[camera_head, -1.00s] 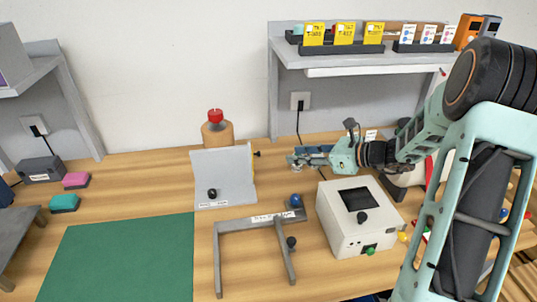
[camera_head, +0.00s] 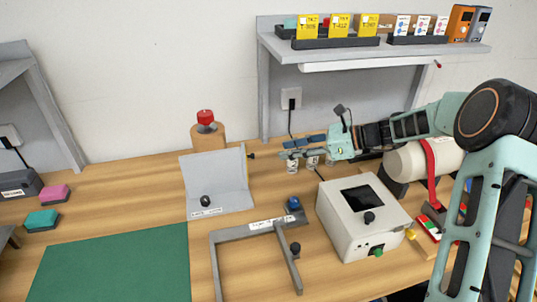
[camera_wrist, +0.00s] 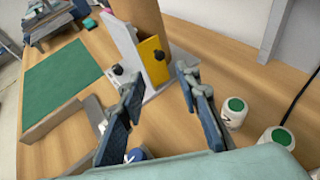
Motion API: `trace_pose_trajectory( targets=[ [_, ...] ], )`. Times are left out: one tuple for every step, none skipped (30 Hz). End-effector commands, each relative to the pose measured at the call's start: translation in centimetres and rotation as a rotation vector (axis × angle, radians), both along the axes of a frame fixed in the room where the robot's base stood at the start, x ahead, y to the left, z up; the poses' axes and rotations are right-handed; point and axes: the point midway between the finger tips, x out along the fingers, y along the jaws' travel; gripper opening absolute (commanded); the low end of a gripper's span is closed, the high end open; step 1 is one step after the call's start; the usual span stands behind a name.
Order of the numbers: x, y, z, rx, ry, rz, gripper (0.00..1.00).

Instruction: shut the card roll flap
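A brown card roll (camera_head: 211,141) with a red knob on top (camera_head: 205,118) stands behind a grey upright panel (camera_head: 214,180). In the wrist view the roll (camera_wrist: 139,15) stands behind a yellow plate (camera_wrist: 152,62) with a black knob (camera_wrist: 160,55). The plate stands upright beside the grey panel; I cannot tell for sure that it is the flap, nor how far open it is. In the head view the knob shows at the panel's right edge (camera_head: 251,155). My gripper (camera_head: 290,148) is right of the knob, apart from it. In the wrist view its fingers (camera_wrist: 160,80) are open and empty.
Two white jars with green tops (camera_wrist: 233,112) stand close to my gripper. A white box with a dark window (camera_head: 352,222) and a grey frame (camera_head: 245,228) stand in front. A shelf (camera_head: 372,55) overhangs behind. The green mat (camera_head: 115,265) is clear.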

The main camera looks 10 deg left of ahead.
Motion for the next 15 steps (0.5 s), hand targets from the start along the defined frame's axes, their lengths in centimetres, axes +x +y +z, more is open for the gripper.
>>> trace_pose_trajectory(
  targets=[
    [-0.1, 0.9, -0.3, 0.001, 0.002, 0.005, 0.31],
    [0.0, 1.4, -0.5, 0.001, 0.002, 0.003, 0.31],
    [0.0, 2.1, -0.8, 0.001, 0.003, 0.004, 0.31],
    [0.1, 2.7, -1.1, 0.001, 0.003, 0.004, 0.31],
    [0.1, 3.2, -1.3, 0.000, 0.002, 0.003, 0.31],
    [0.2, 3.9, -1.5, 0.001, 0.003, 0.003, 0.31],
    [0.2, 4.5, -1.8, 0.001, 0.003, 0.003, 0.31],
    [0.3, 5.0, -2.0, 0.001, 0.003, 0.003, 0.31],
    [0.4, 5.6, -2.3, 0.001, 0.002, 0.003, 0.31],
    [0.4, 6.1, -2.4, 0.001, 0.002, 0.002, 0.31],
    [0.4, 6.5, -2.6, 0.000, 0.001, 0.003, 0.31],
    [0.5, 7.0, -2.8, 0.001, 0.001, 0.003, 0.31],
    [0.6, 7.4, -3.0, 0.001, 0.002, 0.001, 0.31],
    [0.6, 7.6, -3.1, 0.001, 0.001, 0.001, 0.31],
    [0.6, 8.0, -3.3, 0.001, 0.001, 0.000, 0.31]
  ],
)
